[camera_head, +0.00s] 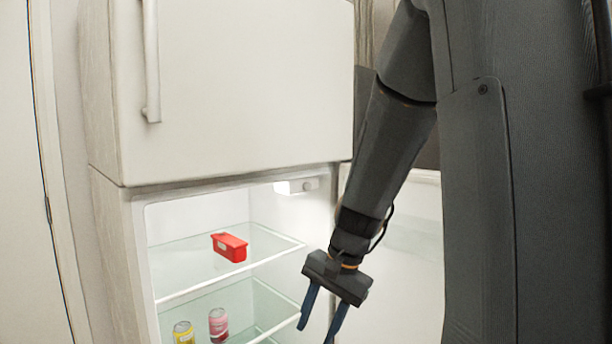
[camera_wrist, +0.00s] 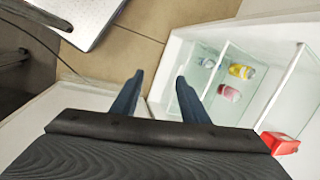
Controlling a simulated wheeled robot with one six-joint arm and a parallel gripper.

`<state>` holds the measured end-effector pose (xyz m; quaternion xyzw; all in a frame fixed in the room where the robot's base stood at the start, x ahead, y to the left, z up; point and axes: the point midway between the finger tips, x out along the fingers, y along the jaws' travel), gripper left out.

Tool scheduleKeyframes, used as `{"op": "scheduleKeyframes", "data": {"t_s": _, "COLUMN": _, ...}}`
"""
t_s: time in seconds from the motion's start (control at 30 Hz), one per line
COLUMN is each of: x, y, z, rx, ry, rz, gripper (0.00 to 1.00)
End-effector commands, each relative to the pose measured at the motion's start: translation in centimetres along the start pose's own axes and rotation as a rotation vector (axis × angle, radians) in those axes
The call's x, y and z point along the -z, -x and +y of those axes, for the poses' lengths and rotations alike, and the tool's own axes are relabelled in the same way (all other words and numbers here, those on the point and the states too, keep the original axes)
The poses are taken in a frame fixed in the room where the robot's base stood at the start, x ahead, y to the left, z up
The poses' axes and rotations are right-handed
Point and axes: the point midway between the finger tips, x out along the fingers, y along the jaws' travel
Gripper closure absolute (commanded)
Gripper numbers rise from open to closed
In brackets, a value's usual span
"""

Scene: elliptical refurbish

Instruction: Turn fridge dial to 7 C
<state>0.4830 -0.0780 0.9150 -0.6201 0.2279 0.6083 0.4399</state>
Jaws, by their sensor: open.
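The fridge (camera_head: 125,250) stands with its lower compartment open. A small white box with a round dial (camera_head: 310,184) sits at the top right inside the compartment, under the upper door. The dial's marks are too small to read. My gripper (camera_head: 318,325) is open and empty, pointing down in front of the right side of the opening, below and apart from the dial. In the wrist view my gripper's two fingers (camera_wrist: 158,85) are spread with nothing between them, and the dial does not show.
A red container (camera_head: 229,247) sits on the upper glass shelf (camera_head: 180,268). A yellow can (camera_head: 183,333) and a pink can (camera_head: 218,325) stand lower down. The open lower door (camera_head: 415,240) is behind my arm at right. The closed upper door (camera_head: 235,90) overhangs the dial.

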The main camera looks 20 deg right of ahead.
Motion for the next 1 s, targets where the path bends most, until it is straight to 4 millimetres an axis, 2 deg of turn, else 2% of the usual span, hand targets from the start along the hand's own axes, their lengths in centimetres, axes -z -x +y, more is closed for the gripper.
{"op": "scheduleKeyframes", "data": {"t_s": 0.03, "x": 2.1, "y": 2.6, "z": -2.8, "rx": 0.080, "ry": -0.173, "rz": -0.018, "gripper": 0.59}}
{"op": "scheduleKeyframes", "data": {"t_s": 0.1, "x": 5.3, "y": 5.2, "z": -6.5, "rx": 0.199, "ry": -0.411, "rz": -0.057, "gripper": 0.59}}
{"op": "scheduleKeyframes", "data": {"t_s": 0.17, "x": 8.3, "y": 7.6, "z": -9.5, "rx": 0.304, "ry": -0.609, "rz": -0.102, "gripper": 0.59}}
{"op": "scheduleKeyframes", "data": {"t_s": 0.2, "x": 10.5, "y": 9.4, "z": -11.4, "rx": 0.375, "ry": -0.733, "rz": -0.136, "gripper": 0.59}}
{"op": "scheduleKeyframes", "data": {"t_s": 0.3, "x": 16.0, "y": 13.8, "z": -15.1, "rx": 0.544, "ry": -1.010, "rz": -0.237, "gripper": 0.59}}
{"op": "scheduleKeyframes", "data": {"t_s": 0.4, "x": 20.8, "y": 18.0, "z": -17.4, "rx": 0.689, "ry": -1.220, "rz": -0.343, "gripper": 0.59}}
{"op": "scheduleKeyframes", "data": {"t_s": 0.53, "x": 25.3, "y": 21.9, "z": -18.9, "rx": 0.821, "ry": -1.392, "rz": -0.458, "gripper": 0.59}}
{"op": "scheduleKeyframes", "data": {"t_s": 0.6, "x": 26.7, "y": 23.1, "z": -19.2, "rx": 0.863, "ry": -1.443, "rz": -0.498, "gripper": 0.59}}
{"op": "scheduleKeyframes", "data": {"t_s": 0.7, "x": 27.7, "y": 23.7, "z": -19.7, "rx": 0.891, "ry": -1.477, "rz": -0.529, "gripper": 0.59}}
{"op": "scheduleKeyframes", "data": {"t_s": 1.0, "x": 28.6, "y": 21.5, "z": -22.9, "rx": 0.894, "ry": -1.480, "rz": -0.533, "gripper": 0.59}}
